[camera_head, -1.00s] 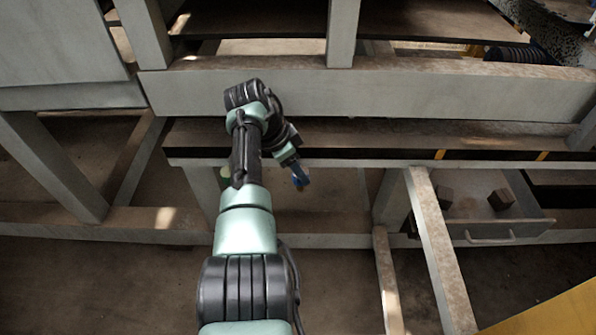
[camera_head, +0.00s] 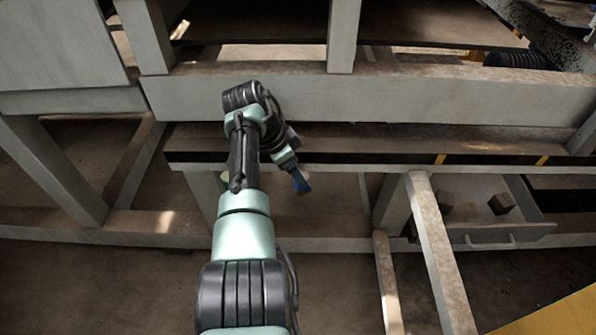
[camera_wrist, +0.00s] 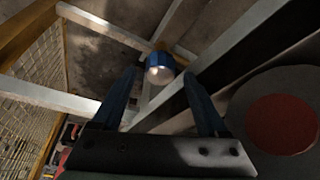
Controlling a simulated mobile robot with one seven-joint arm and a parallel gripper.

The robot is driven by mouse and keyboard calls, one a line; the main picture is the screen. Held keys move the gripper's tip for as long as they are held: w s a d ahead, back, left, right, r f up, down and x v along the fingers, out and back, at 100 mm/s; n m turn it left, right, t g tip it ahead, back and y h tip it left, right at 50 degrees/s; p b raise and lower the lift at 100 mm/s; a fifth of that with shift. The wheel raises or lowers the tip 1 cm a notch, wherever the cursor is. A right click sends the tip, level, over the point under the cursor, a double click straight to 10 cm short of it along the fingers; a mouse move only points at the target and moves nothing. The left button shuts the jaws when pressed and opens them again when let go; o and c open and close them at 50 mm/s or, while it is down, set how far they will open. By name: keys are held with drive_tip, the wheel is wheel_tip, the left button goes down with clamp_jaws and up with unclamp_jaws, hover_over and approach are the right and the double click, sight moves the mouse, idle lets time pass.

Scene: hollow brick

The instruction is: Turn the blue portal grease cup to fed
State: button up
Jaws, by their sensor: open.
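A blue cup-like fitting with a pale round end (camera_wrist: 160,70) shows in the wrist view, near the upper middle, and I take it for the blue portal grease cup. My gripper (camera_wrist: 162,88) is open, with one blue finger on each side of the view. The fitting appears in the gap beyond the fingertips, and I see no contact. In the head view my gripper (camera_head: 301,183) hangs below the long grey beam. I cannot make out the cup there, and its fed mark is not readable in either view.
A long grey beam (camera_head: 400,96) runs above my gripper. A slanted grey post (camera_head: 438,250) stands to the right, beside an open drawer (camera_head: 500,230) holding dark blocks (camera_head: 501,204). In the wrist view, a grey disc with a red centre (camera_wrist: 283,124) is close at right.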

drive_tip(key=p+v, duration=0.3)
drive_tip(key=v, duration=0.9)
